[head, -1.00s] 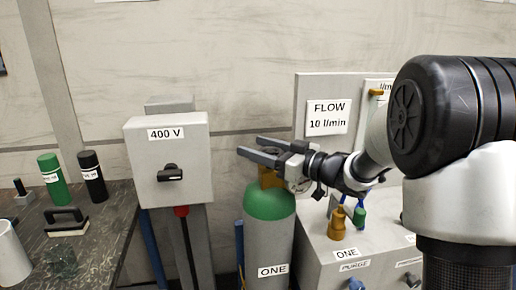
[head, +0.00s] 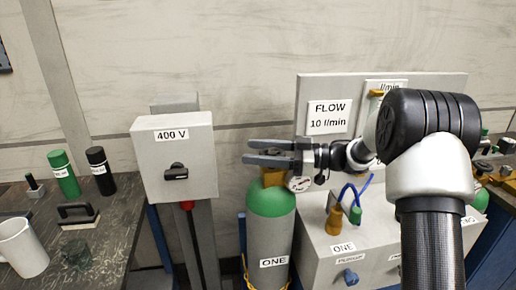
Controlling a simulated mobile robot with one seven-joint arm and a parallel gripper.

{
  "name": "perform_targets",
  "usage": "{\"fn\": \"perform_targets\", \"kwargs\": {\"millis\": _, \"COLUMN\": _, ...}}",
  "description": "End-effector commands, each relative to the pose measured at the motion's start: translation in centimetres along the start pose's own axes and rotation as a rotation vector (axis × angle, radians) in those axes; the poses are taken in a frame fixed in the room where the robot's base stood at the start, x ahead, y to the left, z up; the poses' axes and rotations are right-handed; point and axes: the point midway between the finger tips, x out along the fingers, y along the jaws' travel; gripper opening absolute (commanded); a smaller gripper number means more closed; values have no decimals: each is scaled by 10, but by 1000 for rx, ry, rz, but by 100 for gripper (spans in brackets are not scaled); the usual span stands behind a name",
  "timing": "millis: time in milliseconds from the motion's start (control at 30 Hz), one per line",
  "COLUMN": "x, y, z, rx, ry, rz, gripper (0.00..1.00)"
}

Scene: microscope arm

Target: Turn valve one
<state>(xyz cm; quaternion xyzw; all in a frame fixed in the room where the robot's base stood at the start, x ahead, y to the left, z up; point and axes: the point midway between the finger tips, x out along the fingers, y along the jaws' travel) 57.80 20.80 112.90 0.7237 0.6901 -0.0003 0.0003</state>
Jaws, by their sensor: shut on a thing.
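A green-topped grey gas cylinder labelled ONE (head: 270,232) stands right of the grey 400 V box. Its brass valve, valve one (head: 273,178), is on top, beside a round gauge (head: 299,184). My gripper (head: 252,151) reaches in from the right, level, over the cylinder's top. Its two dark fingers point left, with a gap showing at their tips. It is shut on the valve's top, which the fingers and gripper body mostly hide.
The 400 V box (head: 174,160) with a black knob stands close left of the fingers. A grey cabinet (head: 325,265) with brass fittings and blue hoses is at the right. The left bench (head: 110,245) holds a mug (head: 22,248) and bottles. A FLOW 10 l/min sign (head: 329,117) is behind.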

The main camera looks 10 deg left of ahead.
Motion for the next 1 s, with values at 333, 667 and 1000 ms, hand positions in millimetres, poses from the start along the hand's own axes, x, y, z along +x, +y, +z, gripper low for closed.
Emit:
{"fn": "perform_targets", "kwargs": {"millis": 333, "x": 0, "y": 0, "z": 0, "rx": 1, "ry": 1, "rz": 1, "gripper": 74}}
{"fn": "perform_targets", "kwargs": {"millis": 667, "x": -13, "y": 1, "z": 0, "rx": 0, "ry": 0, "rz": 5, "gripper": 74}}
{"fn": "perform_targets", "kwargs": {"millis": 1000, "x": -90, "y": 1, "z": 0, "rx": 1, "ry": 1, "rz": 7, "gripper": 74}}
